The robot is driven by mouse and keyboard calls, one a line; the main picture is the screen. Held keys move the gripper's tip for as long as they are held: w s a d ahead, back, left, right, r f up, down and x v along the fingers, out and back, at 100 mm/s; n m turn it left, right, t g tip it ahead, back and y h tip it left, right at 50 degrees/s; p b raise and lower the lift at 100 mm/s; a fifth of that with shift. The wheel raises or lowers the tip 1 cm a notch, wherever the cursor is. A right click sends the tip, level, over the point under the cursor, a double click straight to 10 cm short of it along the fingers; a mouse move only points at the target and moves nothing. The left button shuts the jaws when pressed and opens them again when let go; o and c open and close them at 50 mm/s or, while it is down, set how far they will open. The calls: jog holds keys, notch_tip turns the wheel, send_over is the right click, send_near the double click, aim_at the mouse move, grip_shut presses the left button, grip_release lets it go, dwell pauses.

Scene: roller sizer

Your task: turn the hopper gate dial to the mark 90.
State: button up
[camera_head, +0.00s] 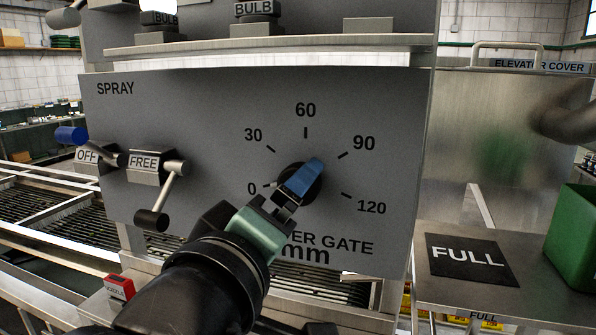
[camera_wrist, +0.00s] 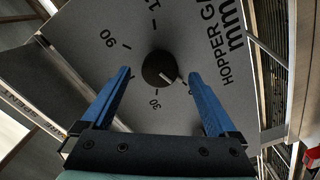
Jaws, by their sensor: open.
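The hopper gate dial is a round black knob (camera_head: 314,190) on the grey panel, ringed by marks 0, 30, 60, 90 and 120. It also shows in the wrist view (camera_wrist: 156,66), where its white pointer line points toward the 0 side. The 90 mark (camera_head: 363,143) is up and right of the knob and is clear in the wrist view (camera_wrist: 106,38). My gripper (camera_head: 310,172) is in front of the knob and hides part of it. In the wrist view its blue fingers (camera_wrist: 159,74) are apart, one on each side of the knob. I cannot tell their depth gap.
Left on the panel are a blue-ended spray lever (camera_head: 71,135) by OFF and a black-ended lever (camera_head: 151,219) by FREE. A red box (camera_head: 119,288) sits low left. A FULL plate (camera_head: 467,257) and green bin (camera_head: 575,235) stand right. A ledge (camera_head: 270,43) juts out above.

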aim_at(313, 192)
jog(key=shift+p+x, duration=0.5)
jog(key=shift+x, duration=1.4)
jog(key=c, duration=1.4)
